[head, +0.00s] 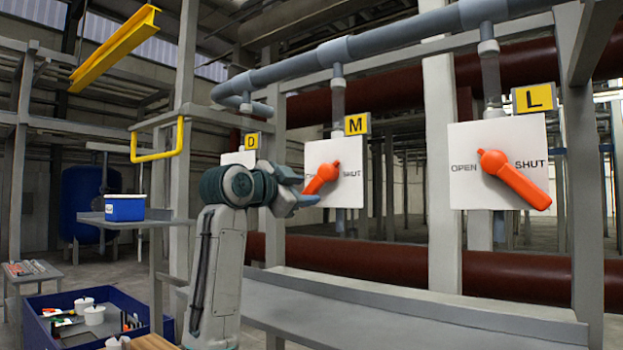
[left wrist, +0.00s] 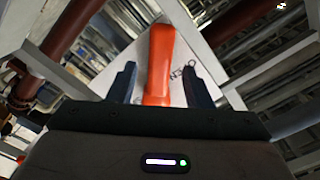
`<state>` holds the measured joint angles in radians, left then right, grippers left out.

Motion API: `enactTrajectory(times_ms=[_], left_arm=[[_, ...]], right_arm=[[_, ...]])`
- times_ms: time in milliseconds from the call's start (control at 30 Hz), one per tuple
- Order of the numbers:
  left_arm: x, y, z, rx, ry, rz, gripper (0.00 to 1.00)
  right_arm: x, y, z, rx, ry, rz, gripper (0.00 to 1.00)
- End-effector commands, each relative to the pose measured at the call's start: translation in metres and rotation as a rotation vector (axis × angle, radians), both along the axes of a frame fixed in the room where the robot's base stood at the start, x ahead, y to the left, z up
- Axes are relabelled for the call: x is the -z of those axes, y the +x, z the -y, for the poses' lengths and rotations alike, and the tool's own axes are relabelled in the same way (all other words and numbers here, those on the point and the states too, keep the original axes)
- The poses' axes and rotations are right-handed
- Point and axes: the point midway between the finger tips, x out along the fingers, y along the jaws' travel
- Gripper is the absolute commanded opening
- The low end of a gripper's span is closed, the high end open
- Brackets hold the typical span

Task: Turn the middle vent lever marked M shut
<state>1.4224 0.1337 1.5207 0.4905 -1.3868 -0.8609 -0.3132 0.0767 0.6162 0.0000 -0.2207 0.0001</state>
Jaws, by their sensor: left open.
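The M lever (head: 323,176) is orange and sits on a white plate (head: 350,150) under the yellow M sign (head: 356,124). Its handle points down and left, away from the word SHUT; the word on the left is mostly hidden. My left gripper (head: 306,189) is open at the handle's lower end. In the left wrist view the orange handle (left wrist: 158,50) stands between the two spread fingers of my left gripper (left wrist: 157,72), with a visible gap on each side. My right gripper is not in view.
The L lever (head: 515,180) at the right points down and right, toward SHUT. The D plate (head: 237,159) is partly hidden behind my left gripper. A grey ledge (head: 400,310) runs below the plates. A blue bin (head: 60,300) stands at lower left.

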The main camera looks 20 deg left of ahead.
Motion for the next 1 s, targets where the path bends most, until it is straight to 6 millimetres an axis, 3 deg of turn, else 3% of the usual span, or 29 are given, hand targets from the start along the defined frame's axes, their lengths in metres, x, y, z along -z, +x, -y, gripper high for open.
enactTrajectory(times_ms=[33,200,367,600,833,1000], left_arm=[[-0.004,0.008,0.003,0.001,-0.002,-0.004,0.45],[-0.002,0.026,0.009,0.000,0.000,-0.003,0.45],[0.000,0.032,0.011,-0.001,-0.001,0.000,0.45],[0.001,0.032,0.011,-0.001,-0.001,0.000,0.45],[0.001,0.032,0.011,-0.001,-0.001,-0.001,0.00],[0.001,0.031,0.011,-0.001,-0.001,-0.001,0.00]], right_arm=[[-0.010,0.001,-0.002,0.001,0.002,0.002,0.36],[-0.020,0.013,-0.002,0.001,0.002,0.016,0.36],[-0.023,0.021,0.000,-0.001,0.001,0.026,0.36],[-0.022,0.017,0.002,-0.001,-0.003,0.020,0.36],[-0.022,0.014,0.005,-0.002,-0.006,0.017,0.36],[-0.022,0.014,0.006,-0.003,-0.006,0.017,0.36]])
